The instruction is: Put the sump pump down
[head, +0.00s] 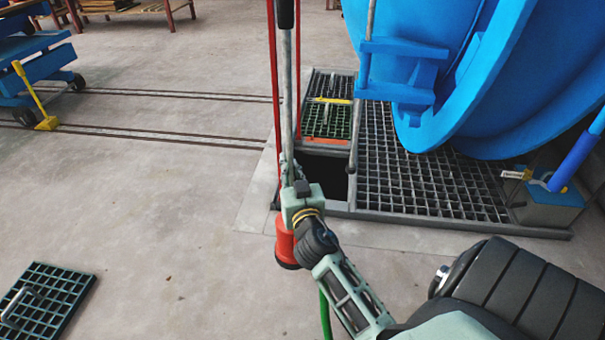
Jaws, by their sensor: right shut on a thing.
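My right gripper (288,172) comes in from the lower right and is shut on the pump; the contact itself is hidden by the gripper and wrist. The pump shows beside the near left side of an open square pit (327,174) in the floor. I cannot tell whether its base touches the floor. A green hose (325,314) shows below, partly behind my arm. My left gripper is not in view.
A grey pole (286,85) and red uprights (273,90) rise by the pit. Grating (430,170) lies right of it under the blue vessel (480,70). A loose grate (52,300) lies at lower left. A blue cart (35,60) stands far left.

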